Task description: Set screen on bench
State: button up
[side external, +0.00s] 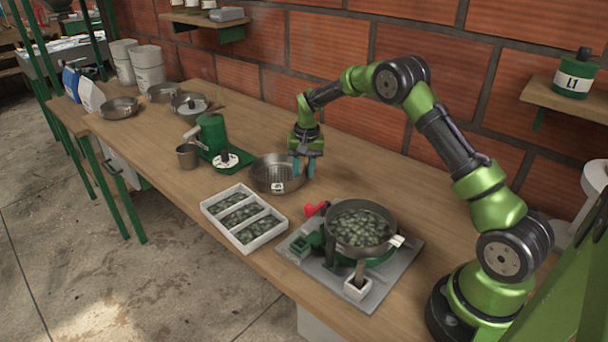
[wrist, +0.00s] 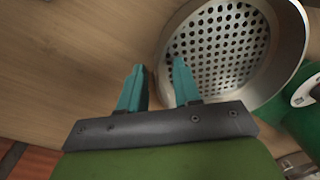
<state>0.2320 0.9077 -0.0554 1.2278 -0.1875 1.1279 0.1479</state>
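The screen (side external: 277,182) is a round metal pan with a perforated bottom and a small white label on its front. It appears to rest on the wooden bench (side external: 330,150), right of the green hand-cranked machine. In the wrist view the screen (wrist: 222,45) fills the upper right. My gripper (side external: 303,172) points down at the screen's right rim. In the wrist view my gripper (wrist: 159,68) has its teal fingers apart, one outside the rim over bare wood and one over the inside. A gap shows between them, and I see no firm grip on the wall.
A white three-compartment tray (side external: 243,218) of dark green pieces lies in front. A pan (side external: 361,228) of similar pieces sits on a grey-based stand (side external: 400,262) with a red knob. A metal cup (side external: 187,157) stands left of the green machine (side external: 212,135). Bare bench lies behind the screen.

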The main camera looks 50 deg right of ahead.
jog(key=s+a+r+n+t, duration=0.1)
jog(key=s+a+r, duration=0.1)
jog(key=r, duration=0.8)
jog(key=s+a+r, duration=0.2)
jog(key=s+r, duration=0.1)
jog(key=r, duration=0.7)
jog(key=s+a+r+n+t, duration=0.2)
jog(key=s+a+r, duration=0.35)
jog(key=s, duration=0.35)
jog(key=s+a+f+n+t, duration=0.1)
jog(key=s+a, duration=0.2)
jog(key=s, duration=0.4)
jog(key=s+a+f+n+t+y, duration=0.1)
jog(key=s+a, duration=0.3)
jog(key=s, duration=0.4)
jog(key=shift+s+f+t+y, duration=0.2)
jog(key=shift+s+t+y, duration=0.1)
jog(key=shift+t, duration=0.5)
